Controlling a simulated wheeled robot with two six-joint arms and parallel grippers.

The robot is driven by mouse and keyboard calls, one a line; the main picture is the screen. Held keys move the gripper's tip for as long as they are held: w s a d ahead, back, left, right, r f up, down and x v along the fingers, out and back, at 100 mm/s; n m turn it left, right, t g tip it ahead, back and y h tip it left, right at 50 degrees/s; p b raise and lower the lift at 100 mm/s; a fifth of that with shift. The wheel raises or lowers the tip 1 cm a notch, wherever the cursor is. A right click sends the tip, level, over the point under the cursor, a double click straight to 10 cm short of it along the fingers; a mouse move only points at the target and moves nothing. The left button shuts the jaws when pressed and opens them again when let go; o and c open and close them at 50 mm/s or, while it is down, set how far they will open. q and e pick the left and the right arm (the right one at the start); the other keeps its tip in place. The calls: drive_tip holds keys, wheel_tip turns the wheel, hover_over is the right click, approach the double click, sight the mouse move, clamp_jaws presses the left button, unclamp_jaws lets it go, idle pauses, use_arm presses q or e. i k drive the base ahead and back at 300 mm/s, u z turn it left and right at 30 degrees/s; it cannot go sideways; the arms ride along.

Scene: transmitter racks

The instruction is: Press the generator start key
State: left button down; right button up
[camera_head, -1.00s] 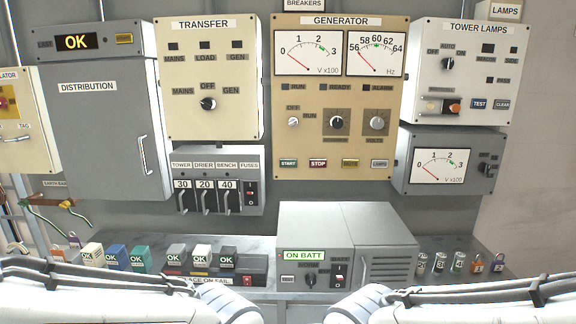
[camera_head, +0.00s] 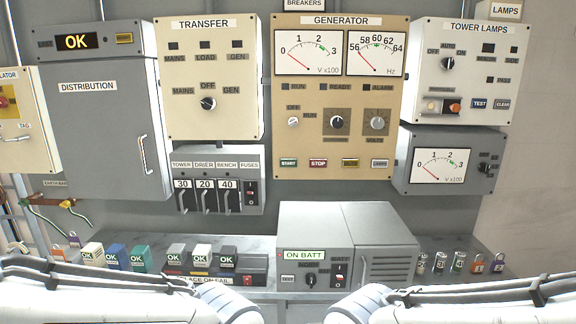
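The generator panel (camera_head: 340,200) is a tan box on the wall, in the middle of the head view. Its green START key (camera_head: 288,162) is at the lower left, beside the red STOP key (camera_head: 318,163). An OFF/RUN switch (camera_head: 293,122) sits above START. The volt meter (camera_head: 309,54) and Hz meter (camera_head: 376,54) needles rest at the low end. My two arms cross the bottom of the view, well below the panel. Both grippers are outside the picture or hidden, so neither can be seen touching anything.
A grey shelf (camera_head: 262,243) holds several small modules, padlocks and a grey unit reading ON BATT (camera_head: 303,255) below the generator panel. The transfer panel (camera_head: 208,120) and tower lamps panel (camera_head: 477,30) flank it. The space before the START key is clear.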

sight(283, 163)
drive_tip(key=u, duration=0.45)
drive_tip(key=k, duration=0.6)
drive_tip(key=u, duration=0.15)
drive_tip(key=i, duration=1)
drive_tip(key=z, duration=1.25)
drive_tip(key=i, duration=0.35)
drive_tip(key=z, duration=0.4)
